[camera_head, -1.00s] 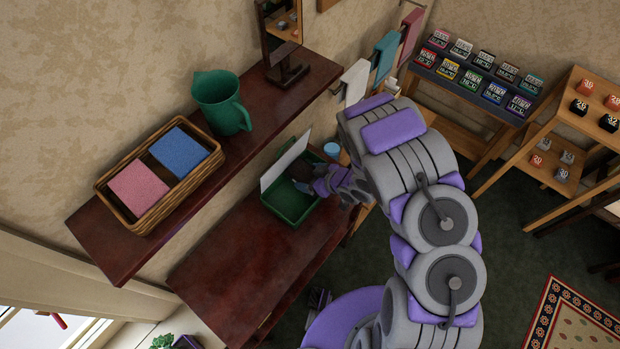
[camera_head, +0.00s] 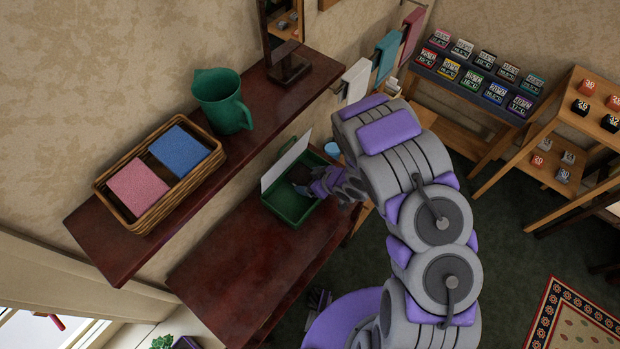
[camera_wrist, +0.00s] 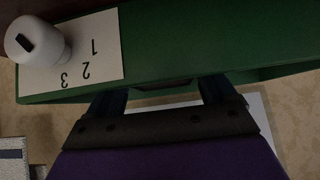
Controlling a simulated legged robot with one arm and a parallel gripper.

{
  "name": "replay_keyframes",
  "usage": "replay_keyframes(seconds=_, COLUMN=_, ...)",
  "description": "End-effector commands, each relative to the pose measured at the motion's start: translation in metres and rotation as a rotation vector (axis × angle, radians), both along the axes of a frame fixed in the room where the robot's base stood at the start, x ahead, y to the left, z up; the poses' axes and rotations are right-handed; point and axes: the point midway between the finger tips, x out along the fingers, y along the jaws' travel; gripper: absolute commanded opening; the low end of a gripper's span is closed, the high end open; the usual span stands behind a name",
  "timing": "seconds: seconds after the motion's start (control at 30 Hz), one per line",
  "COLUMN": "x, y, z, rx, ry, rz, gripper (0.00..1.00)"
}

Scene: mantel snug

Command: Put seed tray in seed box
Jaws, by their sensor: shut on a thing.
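The green box (camera_head: 288,214), which looks like the seed box, stands on the lower dark shelf with a white panel (camera_head: 284,163) upright along its back left side. My gripper (camera_head: 306,188) reaches into the box from the right. A small dark thing (camera_head: 300,173) shows at its tip inside the box; it may be the seed tray, mostly hidden. In the wrist view the fingers of my gripper (camera_wrist: 165,92) straddle a dark reddish thing (camera_wrist: 165,86) beside the box's green wall (camera_wrist: 190,42). A white knob (camera_wrist: 38,40) and a card marked 1, 2, 3 (camera_wrist: 95,70) are at upper left.
The upper shelf (camera_head: 115,262) holds a green jug (camera_head: 221,101) and a wicker basket (camera_head: 143,222) with pink and blue blocks. The lower shelf (camera_head: 235,280) is bare in front of the box. Towels hang at the back.

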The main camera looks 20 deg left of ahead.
Motion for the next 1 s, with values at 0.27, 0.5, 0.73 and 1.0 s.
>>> replay_keyframes(seconds=0.27, x=0.000, y=0.000, z=-0.002, rx=0.000, ry=0.000, rz=0.000, gripper=1.00)
replay_keyframes(seconds=0.5, x=0.000, y=0.000, z=-0.002, rx=0.000, ry=0.000, rz=0.000, gripper=1.00)
replay_keyframes(seconds=0.73, x=-0.001, y=-0.004, z=0.016, rx=0.000, ry=-0.001, rz=-0.002, gripper=1.00)
replay_keyframes(seconds=1.0, x=-0.017, y=-0.045, z=0.058, rx=-0.002, ry=-0.001, rz=-0.003, gripper=1.00)
